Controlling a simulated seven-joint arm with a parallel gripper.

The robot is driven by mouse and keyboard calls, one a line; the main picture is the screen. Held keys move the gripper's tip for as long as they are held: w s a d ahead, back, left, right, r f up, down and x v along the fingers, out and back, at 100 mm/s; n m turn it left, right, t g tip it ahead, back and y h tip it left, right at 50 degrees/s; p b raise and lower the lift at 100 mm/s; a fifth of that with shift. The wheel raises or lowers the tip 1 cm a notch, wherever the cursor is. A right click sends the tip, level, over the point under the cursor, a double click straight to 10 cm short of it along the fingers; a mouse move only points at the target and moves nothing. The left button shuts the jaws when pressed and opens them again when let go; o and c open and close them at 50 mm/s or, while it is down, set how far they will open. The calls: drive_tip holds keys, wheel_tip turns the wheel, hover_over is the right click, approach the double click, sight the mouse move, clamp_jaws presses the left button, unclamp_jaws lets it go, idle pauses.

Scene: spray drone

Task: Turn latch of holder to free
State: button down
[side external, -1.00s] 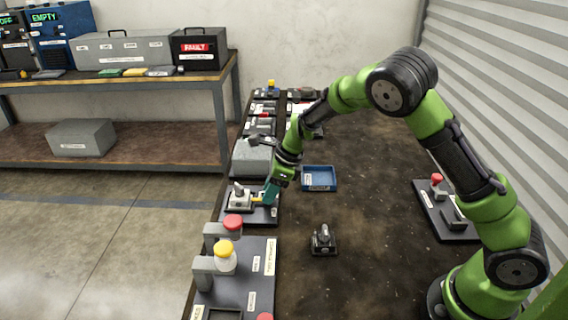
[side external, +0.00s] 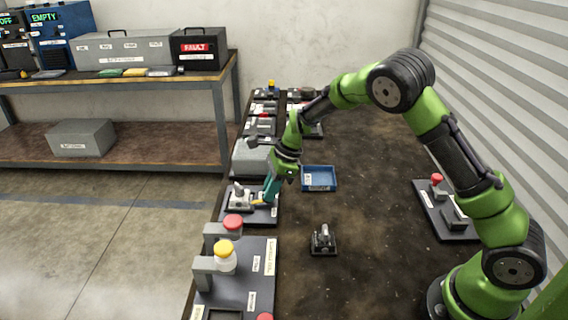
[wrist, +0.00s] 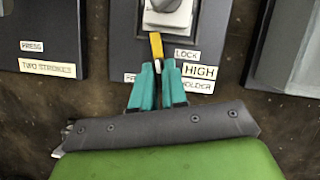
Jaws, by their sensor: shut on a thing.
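The holder (side external: 240,195) is a dark plate bearing a pale grey block, at the left edge of the table. In the wrist view its plate (wrist: 215,45) carries labels reading LOCK, HIGH and HOLDER; another label is mostly hidden behind my fingers. The latch (wrist: 156,44) is a small yellow bar that sticks out from the block towards my gripper. My gripper (wrist: 158,66) has teal fingers, closed around the near end of the latch. In the side view my gripper (side external: 268,197) reaches down at the right side of the holder.
A blue tray (side external: 319,179) lies to the right of my gripper. A grey box (side external: 250,158) stands behind the holder. The table's middle is clear.

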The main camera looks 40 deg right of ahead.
drive_tip(key=n+g, duration=0.1)
drive_tip(key=n, duration=0.2)
drive_tip(key=n+g, duration=0.1)
drive_tip(key=n, duration=0.3)
drive_tip(key=shift+w+d+f+g, duration=0.1)
drive_tip(key=shift+w+d+g, duration=0.1)
drive_tip(key=shift+g, duration=0.2)
drive_tip(key=n+g, duration=0.1)
drive_tip(key=n, duration=0.3)
drive_tip(key=shift+w+a, duration=0.1)
drive_tip(key=shift+n+g+h, duration=0.4)
drive_tip(key=shift+n+g, duration=0.4)
drive_tip(key=shift+n, duration=1)
drive_tip(key=c, duration=1.2)
unclamp_jaws()
drive_tip(key=shift+a, duration=0.1)
drive_tip(key=shift+o, duration=0.2)
